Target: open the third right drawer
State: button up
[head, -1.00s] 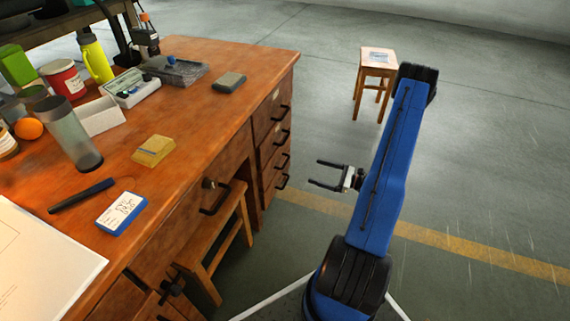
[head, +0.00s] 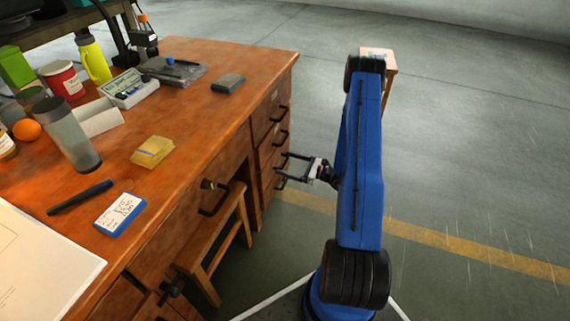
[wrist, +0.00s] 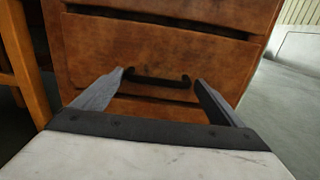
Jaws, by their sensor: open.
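The right drawer column of the wooden desk has several stacked drawers with black bar handles. The handle in front of my gripper (head: 280,164) looks like the third from the top, though the fingers partly cover it in the head view. In the wrist view this black handle (wrist: 157,79) lies across the brown drawer front (wrist: 150,58), between the tips of my open fingers (wrist: 158,80). Whether the fingers touch it I cannot tell. Gaps above and below mark the drawer's edges; it looks closed.
A wooden stool (head: 228,232) stands under the desk, left of the drawers. Another stool (head: 389,75) is behind my arm. The desktop (head: 215,105) holds a tumbler, a pen, boxes and other items. Open floor (head: 470,150) lies to the right.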

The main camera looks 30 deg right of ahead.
jog(key=shift+w+a, duration=0.45)
jog(key=shift+w, duration=0.15)
jog(key=shift+c, duration=0.4)
jog(key=c, duration=1.1)
jog(key=v, duration=2.7)
jog(key=shift+w+d, duration=0.15)
jog(key=shift+d, duration=0.05)
jog(key=shift+c, duration=0.3)
jog(key=o, duration=1.2)
jog(key=shift+o, duration=0.2)
jog(key=shift+a, duration=0.15)
